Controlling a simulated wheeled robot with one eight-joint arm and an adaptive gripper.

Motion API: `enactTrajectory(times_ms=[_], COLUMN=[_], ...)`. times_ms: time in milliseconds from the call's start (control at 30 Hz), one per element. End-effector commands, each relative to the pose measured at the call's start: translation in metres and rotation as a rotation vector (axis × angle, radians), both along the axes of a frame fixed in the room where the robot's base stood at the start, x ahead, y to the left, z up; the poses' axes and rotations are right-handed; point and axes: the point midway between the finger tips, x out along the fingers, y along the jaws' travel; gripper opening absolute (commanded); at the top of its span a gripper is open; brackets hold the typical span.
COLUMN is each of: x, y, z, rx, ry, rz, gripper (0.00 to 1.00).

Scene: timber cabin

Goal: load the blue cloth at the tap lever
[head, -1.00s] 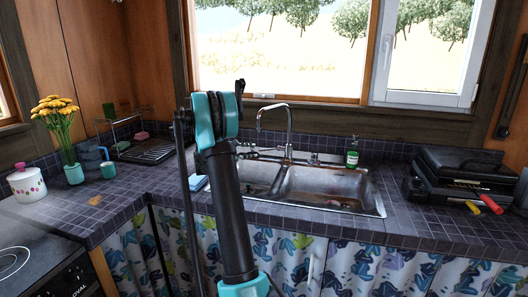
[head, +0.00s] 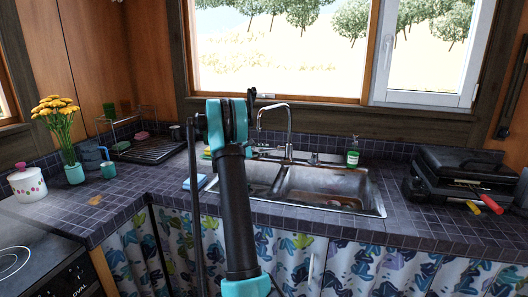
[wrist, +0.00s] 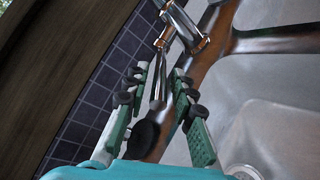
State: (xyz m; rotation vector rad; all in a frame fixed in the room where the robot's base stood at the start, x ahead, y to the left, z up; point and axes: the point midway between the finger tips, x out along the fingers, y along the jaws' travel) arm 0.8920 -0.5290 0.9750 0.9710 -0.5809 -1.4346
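A small folded blue cloth (head: 197,182) lies on the tiled counter, left of the sink's front edge in the head view. The chrome tap (head: 289,132) stands behind the basins. In the wrist view, a chrome tap fitting (wrist: 183,28) has a slim lever-like bar (wrist: 158,88) reaching down between the fingers of my gripper (wrist: 157,97). The fingers are apart, with a gap on either side of the bar, and no cloth shows between them. In the head view my arm hides the gripper.
The double sink (head: 325,188) fills the middle of the counter. A green soap bottle (head: 352,156) stands behind it.

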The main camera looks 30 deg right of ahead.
Motion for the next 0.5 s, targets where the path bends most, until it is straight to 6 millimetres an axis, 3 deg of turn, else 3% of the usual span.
enactTrajectory(times_ms=[33,167,500], x=[0.0,-0.0002,-0.0003], y=[0.0001,0.0002,0.0003], z=[0.0,0.0,-0.0001], rx=[0.0,0.0,0.001], ry=[0.0,0.0,-0.001], rz=[0.0,0.0,-0.001], gripper=[0.15,0.0,0.0])
